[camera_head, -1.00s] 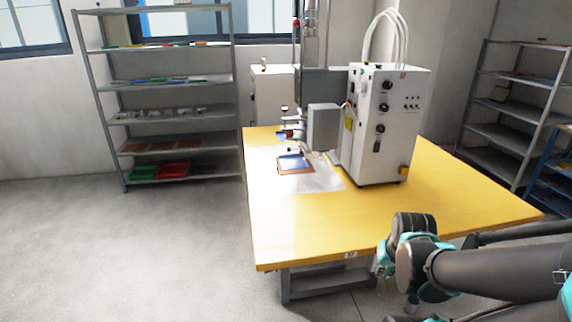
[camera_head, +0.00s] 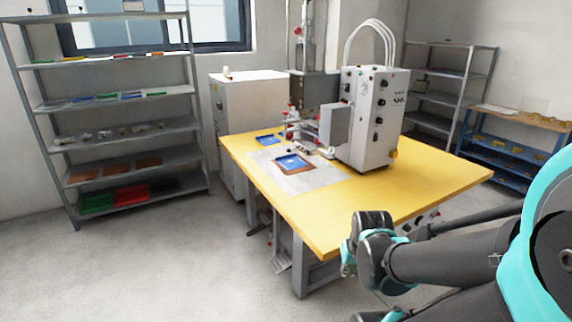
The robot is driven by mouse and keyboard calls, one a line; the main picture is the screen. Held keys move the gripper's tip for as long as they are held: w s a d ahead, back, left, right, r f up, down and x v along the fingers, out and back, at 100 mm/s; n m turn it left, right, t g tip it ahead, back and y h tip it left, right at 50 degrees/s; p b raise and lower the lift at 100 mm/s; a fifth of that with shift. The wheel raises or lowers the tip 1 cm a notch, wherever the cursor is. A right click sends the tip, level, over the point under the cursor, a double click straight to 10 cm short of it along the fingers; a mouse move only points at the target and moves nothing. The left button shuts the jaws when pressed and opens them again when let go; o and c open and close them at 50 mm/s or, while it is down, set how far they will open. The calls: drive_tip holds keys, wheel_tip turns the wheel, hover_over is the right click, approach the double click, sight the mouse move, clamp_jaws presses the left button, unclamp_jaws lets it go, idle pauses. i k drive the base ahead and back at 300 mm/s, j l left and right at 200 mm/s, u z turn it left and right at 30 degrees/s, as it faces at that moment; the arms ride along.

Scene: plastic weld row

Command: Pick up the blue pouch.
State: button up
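Two flat blue items lie on the yellow table. One blue item (camera_head: 291,162) sits in a brown frame on a grey plate (camera_head: 318,178) in front of the white machine. The other blue item (camera_head: 268,141) lies farther back, near the table's far left edge. Both are small here, and I cannot tell for sure which is the blue pouch. My arm is folded at the lower right, over and beside the table's near right side, well apart from both items. No gripper fingers can be made out.
The white machine (camera_head: 371,120) with hoses stands on the yellow table (camera_head: 420,184). A white cabinet (camera_head: 245,95) stands behind it. A grey shelf (camera_head: 130,90) with trays stands at the left, and more shelves at the right. The floor (camera_head: 170,265) left of the table is clear.

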sight(291, 162)
drive_tip(key=i+j+z, duration=0.1)
drive_tip(key=j, duration=0.35)
drive_tip(key=i+j+z, duration=0.15)
drive_tip(key=j, duration=0.3)
drive_tip(key=i+j+z, duration=0.1)
drive_tip(key=j, duration=0.35)
drive_tip(key=j+z, duration=0.1)
drive_tip(key=j, duration=0.35)
drive_tip(key=i+j+z, duration=0.1)
drive_tip(key=i+j, duration=0.3)
drive_tip(key=i+j+z, duration=0.1)
drive_tip(key=i+j, duration=0.25)
drive_tip(key=i+j+z, duration=0.1)
drive_tip(key=i+j, duration=0.25)
drive_tip(key=j, duration=0.15)
drive_tip(key=i+j+z, duration=0.1)
drive_tip(key=i+j, duration=0.25)
drive_tip(key=j, duration=0.15)
